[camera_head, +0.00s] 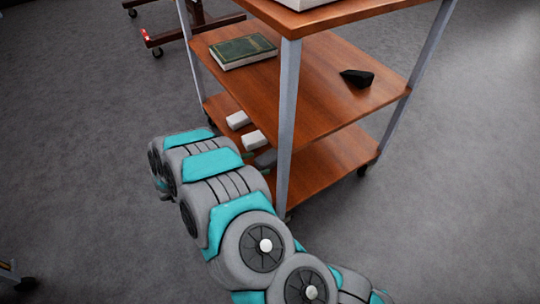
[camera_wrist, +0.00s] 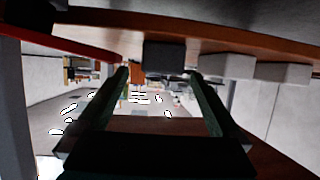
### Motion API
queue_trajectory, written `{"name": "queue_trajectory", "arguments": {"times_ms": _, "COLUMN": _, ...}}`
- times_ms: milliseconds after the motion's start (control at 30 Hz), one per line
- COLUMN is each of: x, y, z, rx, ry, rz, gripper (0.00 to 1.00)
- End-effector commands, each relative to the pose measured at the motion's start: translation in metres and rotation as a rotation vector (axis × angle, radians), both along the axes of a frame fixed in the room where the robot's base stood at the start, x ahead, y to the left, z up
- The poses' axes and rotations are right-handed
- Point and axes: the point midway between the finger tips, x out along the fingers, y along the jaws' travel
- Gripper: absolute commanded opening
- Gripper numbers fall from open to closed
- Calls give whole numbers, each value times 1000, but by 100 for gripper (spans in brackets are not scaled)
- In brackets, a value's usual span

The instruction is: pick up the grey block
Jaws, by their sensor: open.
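The grey block (camera_wrist: 163,55) is dark and sits on the lowest shelf (camera_head: 335,160). In the wrist view, which looks upside down, it shows just past and between the tips of my gripper (camera_wrist: 159,75). My gripper is open, with a finger to each side of the block's line and nothing held. In the head view the grey block (camera_head: 266,157) is partly hidden by my arm and lies near the shelf's left end. My gripper is mostly hidden there behind my arm.
Two whitish blocks (camera_head: 238,120) (camera_head: 254,140) lie in a row beside the grey block. A metal post (camera_head: 288,120) stands close to my arm. The middle shelf (camera_head: 310,95) above holds a green book (camera_head: 242,50) and a black wedge (camera_head: 357,78). Open floor lies left.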

Motion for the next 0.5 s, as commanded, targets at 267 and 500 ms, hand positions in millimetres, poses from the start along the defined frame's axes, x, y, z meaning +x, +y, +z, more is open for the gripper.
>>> {"name": "queue_trajectory", "arguments": {"times_ms": 267, "x": 20, "y": -21, "z": -10, "rx": 2, "ry": 1, "rz": 0, "gripper": 100}}
{"name": "queue_trajectory", "arguments": {"times_ms": 500, "x": 40, "y": -43, "z": -20, "rx": 2, "ry": 1, "rz": 1, "gripper": 100}}
